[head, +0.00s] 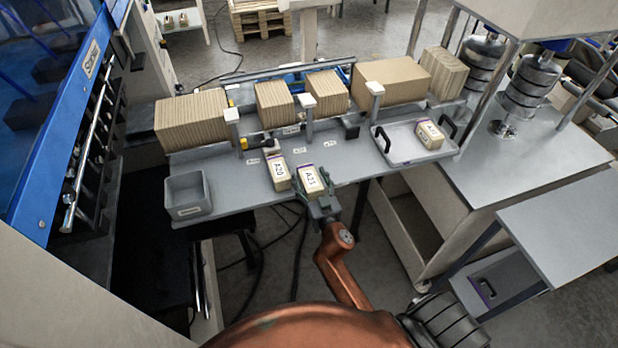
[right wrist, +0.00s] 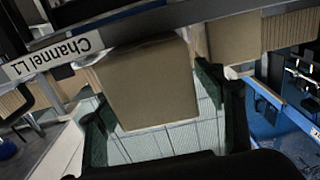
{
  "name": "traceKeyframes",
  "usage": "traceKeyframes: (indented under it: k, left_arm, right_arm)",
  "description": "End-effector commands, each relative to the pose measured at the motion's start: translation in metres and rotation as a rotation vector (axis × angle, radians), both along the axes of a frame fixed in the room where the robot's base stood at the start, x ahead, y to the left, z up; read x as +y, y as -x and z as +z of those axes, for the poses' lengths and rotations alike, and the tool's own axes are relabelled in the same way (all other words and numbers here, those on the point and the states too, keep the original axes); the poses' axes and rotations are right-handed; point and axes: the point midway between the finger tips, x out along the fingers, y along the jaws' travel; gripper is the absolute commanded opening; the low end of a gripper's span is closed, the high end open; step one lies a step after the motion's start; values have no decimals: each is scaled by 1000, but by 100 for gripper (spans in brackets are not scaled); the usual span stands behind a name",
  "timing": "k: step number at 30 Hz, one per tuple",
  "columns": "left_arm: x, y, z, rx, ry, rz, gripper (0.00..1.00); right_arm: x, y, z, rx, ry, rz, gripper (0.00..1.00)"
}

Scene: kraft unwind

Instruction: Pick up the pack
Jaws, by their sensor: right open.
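The pack labelled A21 (head: 312,179), a small tan block with a white label, is at the front edge of the grey table (head: 235,183). My right gripper (head: 316,190) is at this pack, its dark green fingers open on either side of it. In the right wrist view a tan block (right wrist: 150,85) shows between the open fingers of the right gripper (right wrist: 152,100); I cannot tell whether they touch it. Another pack, A20 (head: 279,172), stands just left of A21. A third labelled pack (head: 429,134) lies in the tray at right. My left gripper is not in view.
A grey bin (head: 187,196) stands at the table's left end. The light tray (head: 395,148) with black handles is at the right. Several stacks of brown cardboard (head: 191,118) line the back behind short posts (head: 308,104). A side table (head: 530,160) stands further right.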

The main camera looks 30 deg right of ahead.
Motion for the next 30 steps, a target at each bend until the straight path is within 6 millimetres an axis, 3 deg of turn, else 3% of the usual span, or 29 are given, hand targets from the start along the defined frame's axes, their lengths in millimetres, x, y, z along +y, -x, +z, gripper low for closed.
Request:
traceKeyframes:
  k: [8, 21, 30]
  left_arm:
    - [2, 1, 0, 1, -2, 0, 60]
    - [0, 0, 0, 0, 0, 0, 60]
    - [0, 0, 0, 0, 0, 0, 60]
  right_arm:
    - [3, 19, -2, 3, -3, -1, 63]
    - [20, 101, -1, 2, -2, -1, 63]
    - [23, 118, 0, 0, 0, 0, 63]
